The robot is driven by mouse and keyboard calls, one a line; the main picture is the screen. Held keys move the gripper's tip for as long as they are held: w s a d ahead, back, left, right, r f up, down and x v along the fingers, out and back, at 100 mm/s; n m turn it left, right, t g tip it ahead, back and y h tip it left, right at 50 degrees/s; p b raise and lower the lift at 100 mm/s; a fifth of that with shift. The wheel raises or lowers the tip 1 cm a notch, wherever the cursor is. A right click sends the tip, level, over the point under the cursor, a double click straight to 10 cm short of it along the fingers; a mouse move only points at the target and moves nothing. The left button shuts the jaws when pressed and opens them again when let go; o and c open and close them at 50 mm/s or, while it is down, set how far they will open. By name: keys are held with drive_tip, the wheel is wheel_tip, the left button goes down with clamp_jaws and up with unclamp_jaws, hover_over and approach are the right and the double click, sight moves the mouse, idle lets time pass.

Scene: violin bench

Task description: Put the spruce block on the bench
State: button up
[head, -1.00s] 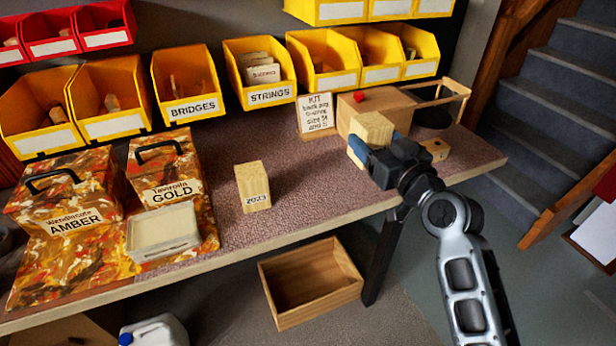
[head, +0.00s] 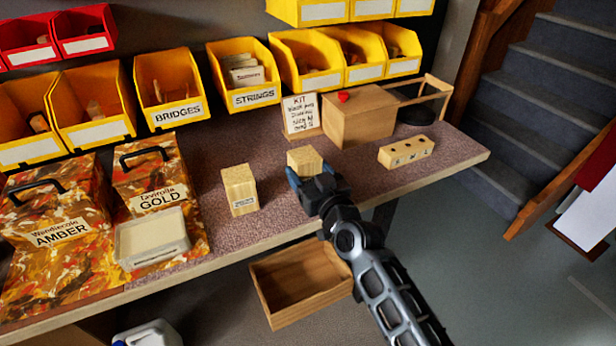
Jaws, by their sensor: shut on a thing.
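My gripper (head: 303,181) is shut on a pale wooden block (head: 304,161), taken as the spruce block. The block shows beyond my blue-tipped fingers, over the middle of the bench (head: 270,215); its lower part is hidden by the gripper. I cannot tell whether it touches the bench top. A second pale block (head: 239,190) with a small label stands upright on the bench, to the left of my gripper and apart from it.
A KIT card (head: 301,115) and a wooden box (head: 357,118) with a red knob stand behind. A drilled wooden block (head: 406,152) lies right. Amber (head: 60,235) and gold (head: 152,190) cases and a pale tray (head: 152,240) fill the left. An open drawer (head: 300,285) sits below.

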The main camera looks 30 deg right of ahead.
drive_tip(key=shift+f, duration=0.1)
drive_tip(key=shift+f, duration=0.15)
drive_tip(key=o, duration=1.1)
drive_tip(key=shift+o, duration=0.2)
drive_tip(key=shift+r, duration=0.25)
drive_tip(key=shift+s+f, duration=0.15)
drive_tip(key=shift+s, duration=0.1)
drive_tip(key=s+b, duration=0.3)
drive_tip(key=s, duration=0.8)
drive_tip(key=shift+s, duration=0.3)
